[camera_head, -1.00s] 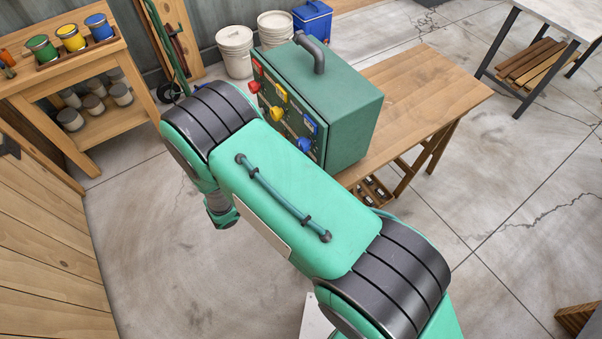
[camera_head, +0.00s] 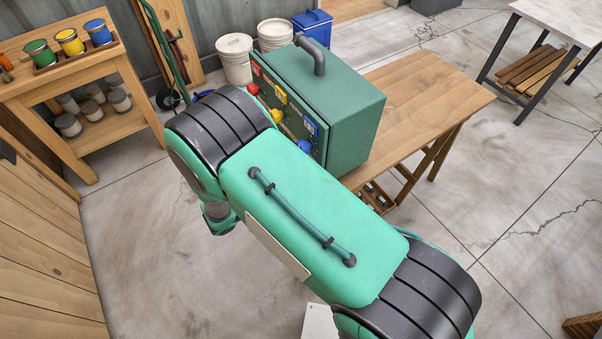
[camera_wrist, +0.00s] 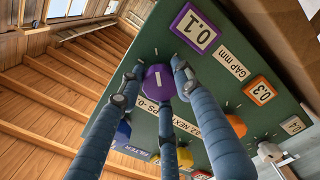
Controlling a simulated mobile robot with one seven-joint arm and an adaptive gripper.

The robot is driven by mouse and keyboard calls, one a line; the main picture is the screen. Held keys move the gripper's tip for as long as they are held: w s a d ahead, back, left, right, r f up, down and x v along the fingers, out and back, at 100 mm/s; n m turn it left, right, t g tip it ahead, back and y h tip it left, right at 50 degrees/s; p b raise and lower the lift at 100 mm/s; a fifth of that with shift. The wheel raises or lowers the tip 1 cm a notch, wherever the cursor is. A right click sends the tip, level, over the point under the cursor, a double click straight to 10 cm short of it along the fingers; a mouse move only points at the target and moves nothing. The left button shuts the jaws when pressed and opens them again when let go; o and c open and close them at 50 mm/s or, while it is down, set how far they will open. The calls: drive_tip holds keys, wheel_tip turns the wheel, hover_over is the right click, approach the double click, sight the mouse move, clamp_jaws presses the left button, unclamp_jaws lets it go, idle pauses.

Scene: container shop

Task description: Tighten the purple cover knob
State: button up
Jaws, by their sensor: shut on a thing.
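In the wrist view, the purple knob (camera_wrist: 158,80) with a white line on its face sits on a dark green panel (camera_wrist: 163,35). The fingers of my gripper (camera_wrist: 157,82) are closed around this knob. My arm covers the lower part of that panel, and the purple knob and my fingertips are hidden there.
In the head view, a shelf with paint cans (camera_head: 70,42) stands at the left.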

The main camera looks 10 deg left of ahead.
drive_tip(key=o, duration=1.1)
drive_tip(key=shift+s+d+f, duration=0.15)
drive_tip(key=shift+o, duration=0.4)
drive_tip(key=shift+a, duration=0.2)
drive_tip(key=v, duration=1.1)
drive_tip(key=shift+s+a, duration=0.25)
drive_tip(key=shift+d, duration=0.1)
